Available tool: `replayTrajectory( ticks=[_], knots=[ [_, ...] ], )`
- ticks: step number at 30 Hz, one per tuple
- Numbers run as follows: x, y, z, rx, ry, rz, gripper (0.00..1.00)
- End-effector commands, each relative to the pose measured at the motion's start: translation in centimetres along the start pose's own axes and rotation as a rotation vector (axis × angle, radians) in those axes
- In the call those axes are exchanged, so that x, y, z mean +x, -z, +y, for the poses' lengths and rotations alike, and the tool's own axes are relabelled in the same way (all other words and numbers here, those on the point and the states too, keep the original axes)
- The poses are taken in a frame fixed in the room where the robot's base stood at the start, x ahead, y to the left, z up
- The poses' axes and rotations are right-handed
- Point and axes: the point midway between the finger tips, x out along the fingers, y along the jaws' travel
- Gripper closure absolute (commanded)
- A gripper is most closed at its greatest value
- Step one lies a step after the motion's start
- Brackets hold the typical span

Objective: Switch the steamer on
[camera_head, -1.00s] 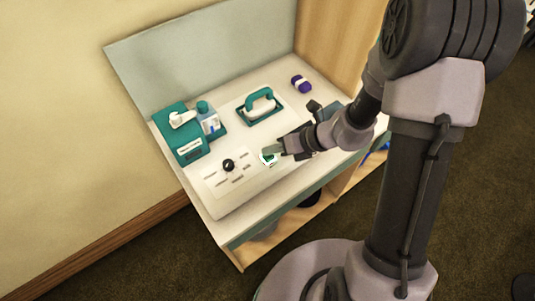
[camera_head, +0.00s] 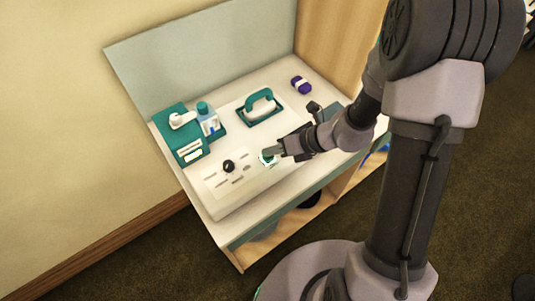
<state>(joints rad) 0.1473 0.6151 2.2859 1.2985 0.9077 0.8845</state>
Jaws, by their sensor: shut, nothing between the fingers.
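A white panel (camera_head: 214,188) lies at the front left of the booth counter. It has a black knob (camera_head: 229,166) with marks around it, and a small round green-and-white button (camera_head: 267,160) to the knob's right. A teal unit (camera_head: 189,150) with a white top piece stands behind the panel. A teal handled tool (camera_head: 261,108) sits on the counter further back. I cannot tell which of these is the steamer. My gripper (camera_head: 273,152) is shut and empty, its tips at the button and hiding part of it. I cannot tell whether they touch it.
A bottle with a teal cap (camera_head: 206,117) stands beside the teal unit. A purple roll (camera_head: 301,84) lies at the back right. A grey back wall (camera_head: 200,50) and a wooden side wall (camera_head: 338,30) close the counter in. Its middle is mostly clear.

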Motion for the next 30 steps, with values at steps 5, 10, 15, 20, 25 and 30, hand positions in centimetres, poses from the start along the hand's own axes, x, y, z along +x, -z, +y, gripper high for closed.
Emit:
replayTrajectory(
  ticks=[5,10,15,20,25,30],
  knots=[
    [0.0,0.01,0.0,0.0,0.0,0.0,1.0],
    [0.0,0.01,0.0,0.0,0.0,0.0,1.0],
    [0.0,0.01,0.0,0.0,0.0,0.0,1.0],
    [0.36,0.26,-0.26,0.0,0.0,0.0,1.0],
    [0.72,0.55,-0.52,0.0,0.0,0.001,1.0],
    [0.67,0.55,-0.48,0.0,0.0,0.002,1.0]
  ],
)
